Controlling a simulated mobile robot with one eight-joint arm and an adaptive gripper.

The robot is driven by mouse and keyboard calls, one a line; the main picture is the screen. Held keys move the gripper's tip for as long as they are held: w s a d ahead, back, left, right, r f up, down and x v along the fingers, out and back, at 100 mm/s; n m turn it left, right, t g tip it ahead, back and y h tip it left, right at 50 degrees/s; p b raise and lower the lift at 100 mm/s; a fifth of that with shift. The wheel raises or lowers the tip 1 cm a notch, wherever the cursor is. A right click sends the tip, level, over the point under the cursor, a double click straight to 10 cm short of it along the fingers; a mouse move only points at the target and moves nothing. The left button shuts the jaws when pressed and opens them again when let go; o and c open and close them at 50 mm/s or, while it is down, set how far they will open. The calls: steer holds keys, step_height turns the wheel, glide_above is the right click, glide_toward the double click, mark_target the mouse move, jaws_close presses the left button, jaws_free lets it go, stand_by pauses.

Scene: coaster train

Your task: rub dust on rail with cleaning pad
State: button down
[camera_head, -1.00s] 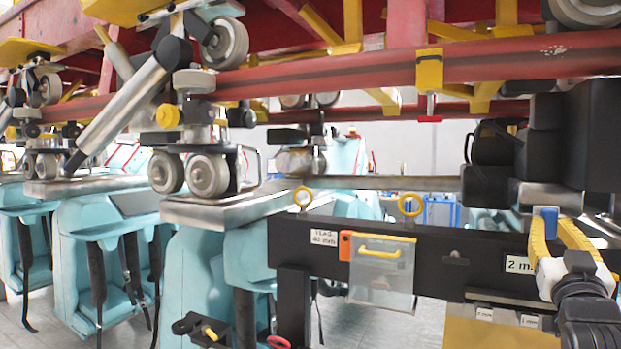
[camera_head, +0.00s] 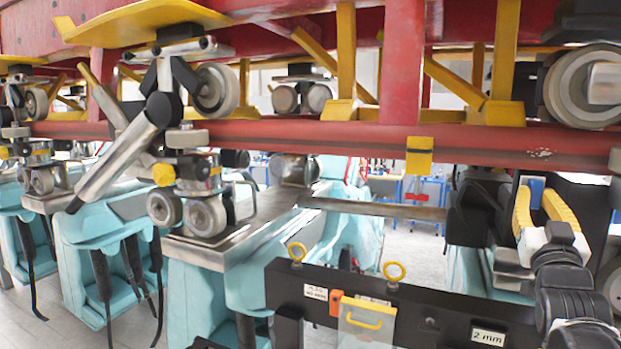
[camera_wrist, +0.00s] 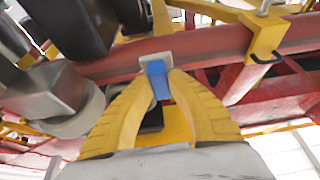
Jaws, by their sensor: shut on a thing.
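The red rail (camera_head: 290,132) runs across the head view. A pale dust patch (camera_head: 541,153) marks its right part. My gripper (camera_head: 538,203) is at the right, just below the patch in the picture, with its yellow fingers shut on the cleaning pad. The pad's blue part (camera_head: 536,188) shows between the fingertips. In the wrist view my gripper (camera_wrist: 160,85) holds the pad (camera_wrist: 156,68) by its blue block, grey face up, in front of the red rail (camera_wrist: 225,40). I see no clear contact with the rail. No dust is discernible in the wrist view.
Black and metal train parts (camera_head: 480,215) stand left of my gripper. A grey wheel (camera_head: 590,85) sits above it at the right. A black beam (camera_head: 400,310) with yellow rings lies below. A yellow bracket (camera_head: 419,155) hangs on the rail.

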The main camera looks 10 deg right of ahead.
step_height(320, 180, up, 7)
steer(key=p, duration=0.5)
steer(key=shift+w+p, duration=0.1)
steer(key=shift+p, duration=0.3)
steer(key=shift+w+d+b, duration=0.25)
steer(key=shift+w+d, duration=0.3)
steer(key=shift+w, duration=0.3)
steer(key=shift+w+d+b, duration=0.25)
steer(key=shift+w+d, duration=0.25)
steer(key=shift+w, duration=0.35)
steer(key=shift+w+d+b, duration=0.25)
steer(key=shift+w+d, duration=0.3)
steer(key=shift+w, duration=0.3)
steer(key=shift+w+d+b, duration=0.3)
steer(key=shift+w+d, duration=0.2)
steer(key=shift+w, duration=0.35)
steer(key=shift+d, duration=0.1)
